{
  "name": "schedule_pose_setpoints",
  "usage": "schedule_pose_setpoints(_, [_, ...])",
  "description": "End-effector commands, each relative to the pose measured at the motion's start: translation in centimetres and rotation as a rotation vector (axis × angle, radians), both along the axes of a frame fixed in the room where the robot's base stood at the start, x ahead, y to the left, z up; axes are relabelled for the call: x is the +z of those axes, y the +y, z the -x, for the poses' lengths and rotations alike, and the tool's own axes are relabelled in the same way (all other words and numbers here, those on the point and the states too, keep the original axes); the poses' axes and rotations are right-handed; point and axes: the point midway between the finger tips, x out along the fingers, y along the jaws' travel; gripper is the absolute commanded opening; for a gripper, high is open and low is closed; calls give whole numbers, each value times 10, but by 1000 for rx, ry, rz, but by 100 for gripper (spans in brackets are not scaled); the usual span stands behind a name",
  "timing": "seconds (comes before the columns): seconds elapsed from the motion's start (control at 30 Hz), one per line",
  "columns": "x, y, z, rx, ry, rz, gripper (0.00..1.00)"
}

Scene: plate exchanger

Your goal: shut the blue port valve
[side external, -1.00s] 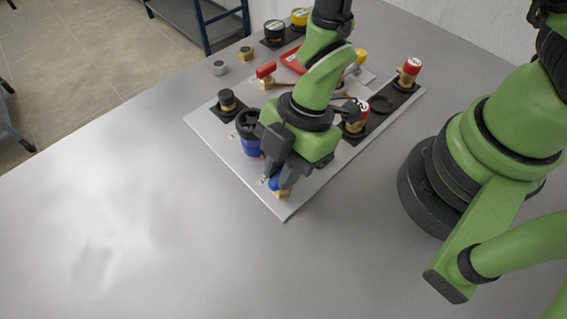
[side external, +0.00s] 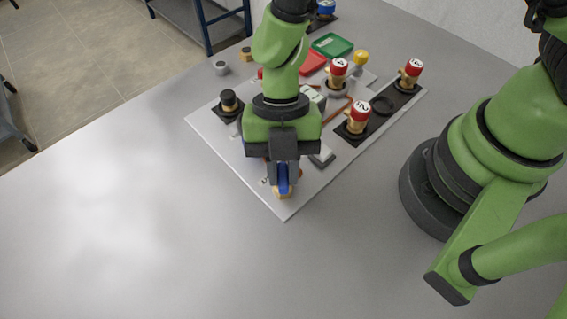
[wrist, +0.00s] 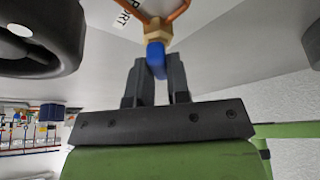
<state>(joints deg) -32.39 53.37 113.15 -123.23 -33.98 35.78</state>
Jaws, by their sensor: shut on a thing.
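The blue port valve is a small brass body (side external: 284,193) with a blue handle (side external: 283,178), at the near corner of the grey panel (side external: 306,202). My gripper (side external: 284,185) is over this corner with its fingers shut on the blue handle. In the wrist view the handle (wrist: 156,57) stands between the two fingertips (wrist: 157,72), below the brass body (wrist: 157,33) with its copper pipes. The fingers hide part of the handle. A label reading PORT (wrist: 127,14) is beside the valve.
Red-capped brass fittings (side external: 357,117) stand on a black strip at the panel's right. A black-capped fitting (side external: 229,100) stands at its left. Red (side external: 312,63) and green (side external: 332,45) trays lie farther back. A large dark round part (wrist: 40,38) is close in the wrist view. The table's left is clear.

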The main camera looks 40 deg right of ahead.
Motion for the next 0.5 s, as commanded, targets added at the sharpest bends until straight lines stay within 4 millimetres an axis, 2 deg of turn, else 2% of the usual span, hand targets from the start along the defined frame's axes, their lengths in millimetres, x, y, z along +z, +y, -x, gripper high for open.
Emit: schedule_pose_setpoints(0.5, [0, 2, -1, 472, 0, 0, 0])
